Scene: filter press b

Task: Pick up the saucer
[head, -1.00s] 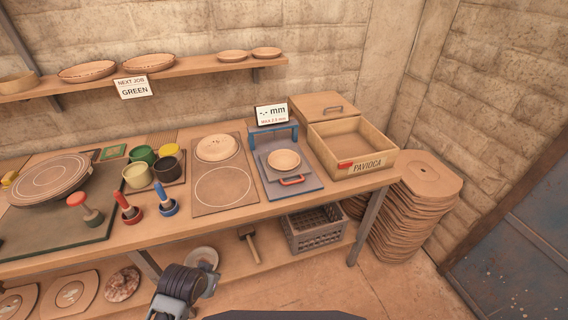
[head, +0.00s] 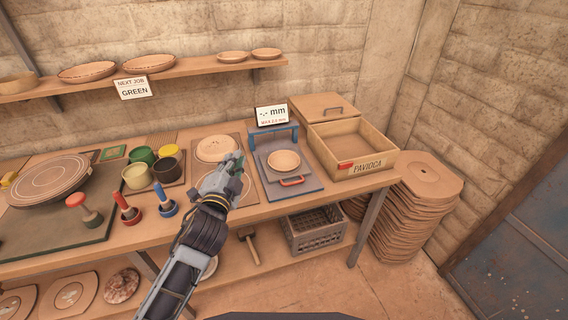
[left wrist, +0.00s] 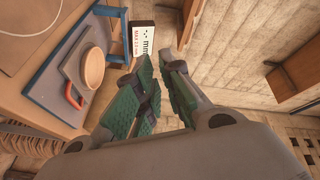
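A small round clay saucer (head: 283,160) rests on the blue gauge stand (head: 304,187), behind its red handle. The saucer also shows at the left of the left wrist view (left wrist: 92,68), on the stand. My left gripper (head: 233,160) is over the board to the left of the stand, apart from the saucer. In the left wrist view its green-padded fingers (left wrist: 158,75) are spread with nothing between them. Another clay dish (head: 216,147) sits on the board, just behind my gripper. My right gripper is not in view.
An open wooden box marked PAVIOCA (head: 372,164) stands right of the gauge stand. A display sign (head: 271,115) stands behind the stand. Coloured cups (head: 137,175) and stamps (head: 163,200) are to the left. A grey crate (head: 316,230) sits on the lower shelf.

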